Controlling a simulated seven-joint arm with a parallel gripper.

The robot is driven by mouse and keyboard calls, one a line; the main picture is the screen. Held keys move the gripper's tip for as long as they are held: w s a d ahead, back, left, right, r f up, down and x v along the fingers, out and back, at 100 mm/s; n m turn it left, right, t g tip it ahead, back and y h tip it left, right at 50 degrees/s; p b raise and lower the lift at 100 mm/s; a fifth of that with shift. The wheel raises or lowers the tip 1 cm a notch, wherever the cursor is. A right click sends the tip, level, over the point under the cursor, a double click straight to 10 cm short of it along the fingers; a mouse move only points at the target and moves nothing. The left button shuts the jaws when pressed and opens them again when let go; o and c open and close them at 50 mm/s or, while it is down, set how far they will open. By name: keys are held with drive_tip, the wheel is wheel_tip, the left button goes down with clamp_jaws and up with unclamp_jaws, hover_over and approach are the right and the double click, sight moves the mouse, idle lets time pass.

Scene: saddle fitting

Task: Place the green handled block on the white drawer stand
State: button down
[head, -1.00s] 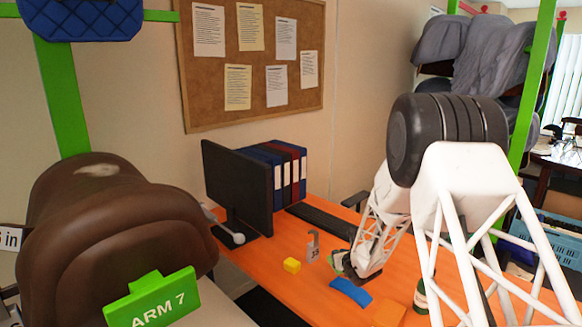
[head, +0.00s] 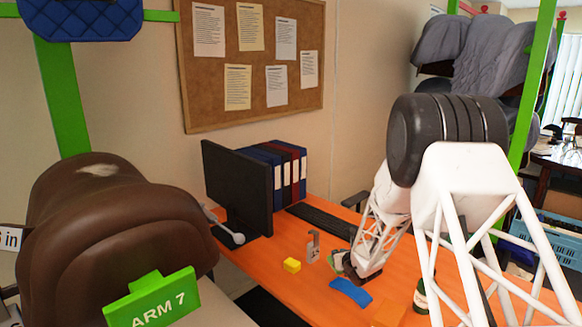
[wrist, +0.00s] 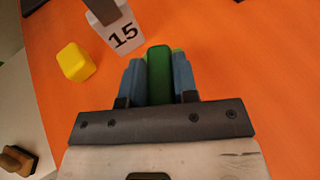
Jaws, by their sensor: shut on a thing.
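My gripper (wrist: 158,82) is shut on the green handled block (wrist: 159,70), whose green upright part sits between the blue-grey fingers. A lighter green edge shows just beyond it. In the head view my gripper (head: 346,266) is low over the orange desk, with a bit of green at its tip; I cannot tell whether the block touches the desk. A pale surface beyond the desk's left edge (wrist: 18,110) may be the white drawer stand; I cannot tell for sure.
A yellow block (wrist: 75,62) and a white holder marked 15 (wrist: 124,35) stand close to my gripper on the orange desk (head: 300,268). A blue curved piece (head: 350,291) lies in front. A monitor (head: 238,188), binders and keyboard (head: 322,221) are behind. A brown saddle (head: 110,225) fills the left.

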drive_tip(key=shift+a, duration=0.1)
idle(0.3)
drive_tip(key=s+a+f+n+g+y, duration=0.1)
drive_tip(key=s+a+n+g+y, duration=0.2)
drive_tip(key=a, duration=0.7)
drive_tip(key=s+a+f+n+g+y, duration=0.1)
drive_tip(key=s+a+n+y, duration=0.3)
drive_tip(key=a, duration=0.6)
drive_tip(key=s+a+f+n+g, duration=0.1)
drive_tip(key=s+a+g, duration=0.1)
drive_tip(key=s+a, duration=0.65)
drive_tip(key=s+a+f+n+g+y, duration=0.1)
drive_tip(key=s+a+f+n+g, duration=0.2)
drive_tip(key=s+a, duration=0.7)
drive_tip(key=s+a+f+n+g+y, duration=0.1)
drive_tip(key=s+a+f+n+g, duration=0.2)
drive_tip(key=s+a, duration=0.8)
drive_tip(key=a+f, duration=0.1)
drive_tip(key=a, duration=0.2)
drive_tip(key=shift+a+f+n+g, duration=0.2)
drive_tip(key=shift+a+n+g, duration=0.1)
drive_tip(key=shift+g, duration=0.1)
drive_tip(key=shift+w+f, duration=0.1)
drive_tip(key=shift+f, duration=0.05)
drive_tip(key=shift+f, duration=3.25)
drive_tip(key=shift+f, duration=0.55)
